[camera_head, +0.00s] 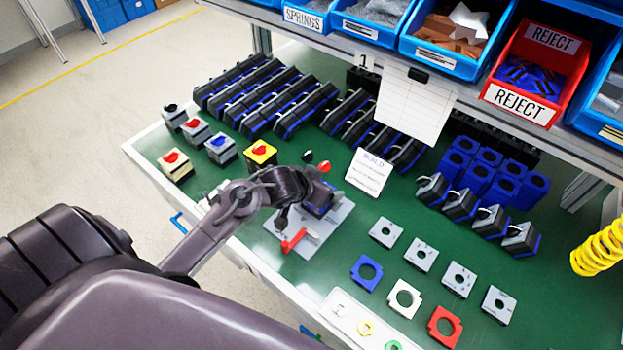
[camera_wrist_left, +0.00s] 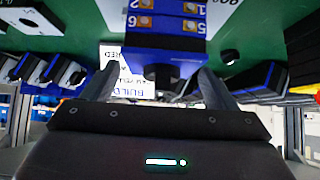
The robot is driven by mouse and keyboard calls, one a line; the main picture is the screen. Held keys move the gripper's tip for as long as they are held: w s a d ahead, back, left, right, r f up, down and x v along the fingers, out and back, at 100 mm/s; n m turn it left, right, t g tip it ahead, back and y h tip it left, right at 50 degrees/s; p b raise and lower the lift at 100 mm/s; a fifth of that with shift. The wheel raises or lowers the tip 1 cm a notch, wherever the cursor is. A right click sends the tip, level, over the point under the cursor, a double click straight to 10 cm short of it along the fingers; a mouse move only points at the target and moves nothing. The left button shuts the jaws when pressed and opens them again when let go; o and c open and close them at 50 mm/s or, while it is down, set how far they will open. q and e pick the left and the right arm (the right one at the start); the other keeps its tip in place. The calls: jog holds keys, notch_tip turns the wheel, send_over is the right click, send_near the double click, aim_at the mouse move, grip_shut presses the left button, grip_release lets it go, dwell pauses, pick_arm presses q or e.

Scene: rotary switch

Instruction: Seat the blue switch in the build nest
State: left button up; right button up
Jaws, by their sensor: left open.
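A blue and dark switch body (camera_head: 320,197) is at the back of the grey build nest plate (camera_head: 330,222), under my left gripper (camera_head: 310,190). In the left wrist view the blue body (camera_wrist_left: 172,45) shows numbered terminals and sits ahead of my left gripper (camera_wrist_left: 160,82). Its near end lies between the two fingers, which stand apart with visible gaps on both sides. The nest has a red lever (camera_head: 293,241) at its front. My arm hides part of the switch, and I cannot tell whether it sits fully in the nest. My right gripper is not in view.
A BUILD card (camera_head: 369,172) stands behind the nest. Knobbed switches, one with a blue plate (camera_head: 221,150), stand to the left. Rows of switch bodies (camera_head: 268,95) lie behind. Square plates (camera_head: 387,232) lie right. A shelf with a red REJECT bin (camera_head: 535,75) overhangs the back.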

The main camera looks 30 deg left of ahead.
pick_arm(q)
jog(key=p+v, duration=0.2)
jog(key=v, duration=0.9)
jog(key=shift+s+r, duration=0.1)
jog(key=shift+s, duration=0.05)
